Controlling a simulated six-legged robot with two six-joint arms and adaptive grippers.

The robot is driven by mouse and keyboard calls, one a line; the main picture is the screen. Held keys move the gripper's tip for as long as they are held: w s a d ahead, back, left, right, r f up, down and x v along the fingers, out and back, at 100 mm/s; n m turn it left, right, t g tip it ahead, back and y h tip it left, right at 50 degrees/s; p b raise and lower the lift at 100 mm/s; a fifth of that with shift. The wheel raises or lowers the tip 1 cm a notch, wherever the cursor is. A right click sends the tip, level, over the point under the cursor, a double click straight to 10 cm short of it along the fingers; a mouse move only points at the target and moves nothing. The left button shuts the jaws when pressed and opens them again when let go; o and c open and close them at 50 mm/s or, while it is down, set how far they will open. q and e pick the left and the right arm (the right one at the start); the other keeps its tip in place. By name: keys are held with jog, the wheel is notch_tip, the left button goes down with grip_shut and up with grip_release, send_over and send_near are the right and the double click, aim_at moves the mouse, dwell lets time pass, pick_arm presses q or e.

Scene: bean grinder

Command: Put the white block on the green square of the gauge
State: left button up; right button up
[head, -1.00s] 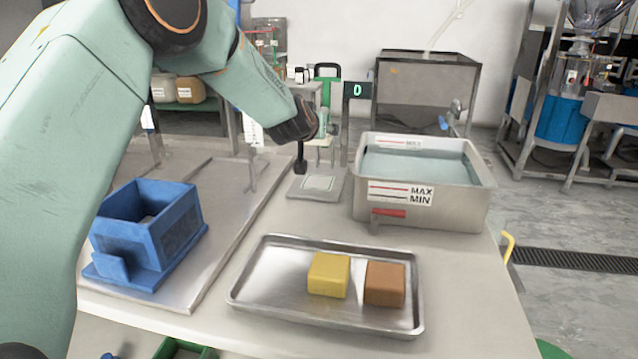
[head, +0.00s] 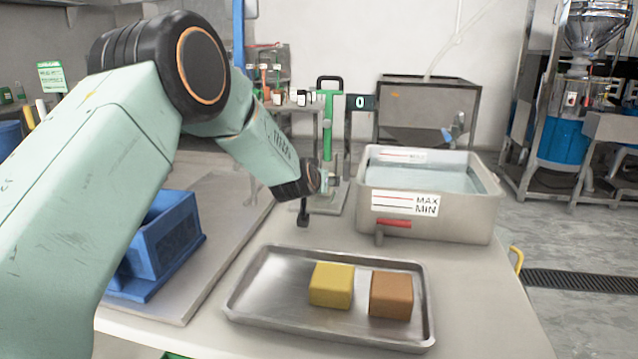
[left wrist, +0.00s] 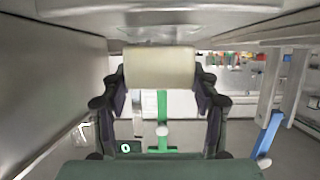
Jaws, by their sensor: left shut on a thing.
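My left gripper (head: 310,208) is between the steel tray and the gauge, above the bench. In the left wrist view, its two dark fingers (left wrist: 160,88) are shut on a cream-white block (left wrist: 160,67). In the head view I cannot make out the block clearly behind the wrist and finger. The gauge (head: 328,130) stands behind the gripper, with a green post and a display reading 0 (head: 360,101). Its post and display also show in the left wrist view (left wrist: 162,108). I cannot make out a green square. My right gripper is not in view.
A steel tray (head: 270,262) holds a yellow block (head: 331,285) and a brown block (head: 391,295). A water tub (head: 450,222) with a red-handled tap stands right of the gauge. A blue box (head: 165,235) is at the left, partly behind my arm. Bare bench lies before the tub.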

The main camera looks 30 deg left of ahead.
pick_arm(q)
jog(key=shift+s, duration=0.1)
jog(key=shift+a+f, duration=0.1)
jog(key=shift+f, duration=0.45)
jog(key=o, duration=1.3)
jog(key=shift+c, duration=0.2)
jog(key=shift+r, duration=0.35)
jog(key=p+v, duration=0.3)
jog(key=v, duration=0.9)
jog(key=shift+r, duration=0.2)
